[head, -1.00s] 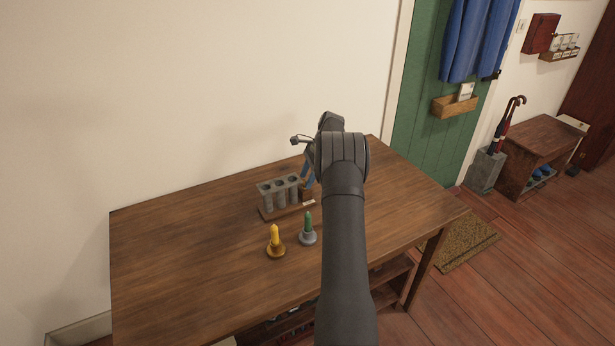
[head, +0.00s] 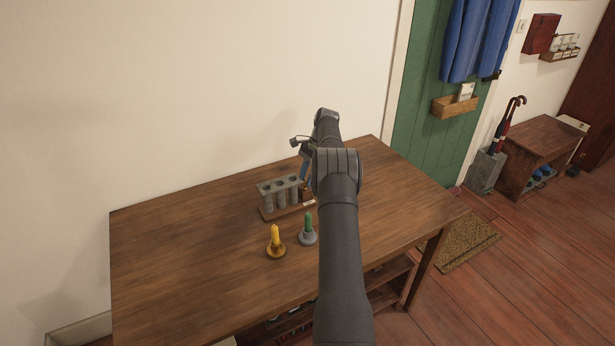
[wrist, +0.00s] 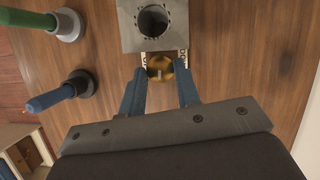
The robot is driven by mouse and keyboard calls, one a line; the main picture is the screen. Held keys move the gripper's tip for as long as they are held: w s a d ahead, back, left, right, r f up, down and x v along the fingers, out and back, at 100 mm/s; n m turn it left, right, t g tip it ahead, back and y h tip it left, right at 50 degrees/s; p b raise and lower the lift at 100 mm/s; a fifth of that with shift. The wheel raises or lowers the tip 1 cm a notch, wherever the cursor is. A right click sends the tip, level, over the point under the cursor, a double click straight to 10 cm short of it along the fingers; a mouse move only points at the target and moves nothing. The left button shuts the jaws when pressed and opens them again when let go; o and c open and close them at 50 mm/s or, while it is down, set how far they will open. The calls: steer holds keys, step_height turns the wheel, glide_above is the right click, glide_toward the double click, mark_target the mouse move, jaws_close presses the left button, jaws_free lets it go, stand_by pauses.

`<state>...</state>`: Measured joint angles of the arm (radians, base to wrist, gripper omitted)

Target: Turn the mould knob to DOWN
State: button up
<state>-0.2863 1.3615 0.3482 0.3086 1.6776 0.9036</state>
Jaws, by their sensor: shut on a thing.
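The grey candle mould (head: 280,192) stands on a wooden base on the table; its near end block with a round hole shows in the wrist view (wrist: 153,22). The brass mould knob (wrist: 160,70) sits in front of that block, with a pale mark on its face. White labels with dark letters lie on both sides of it, partly hidden; which one the mark points at I cannot tell. My gripper (wrist: 160,76) has its blue fingers shut on the knob, one on each side.
A yellow candle (head: 275,237) in a brass holder and a green candle (head: 308,224) in a grey holder stand in front of the mould. A blue candle (wrist: 50,97) in a dark holder shows in the wrist view. The table's left side (head: 180,250) is clear.

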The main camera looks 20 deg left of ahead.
steer(key=shift+w+a+n+h, duration=0.1)
steer(key=shift+n+h, duration=0.4)
steer(key=shift+n, duration=1.2)
steer(key=shift+r, duration=0.1)
steer(key=o, duration=1)
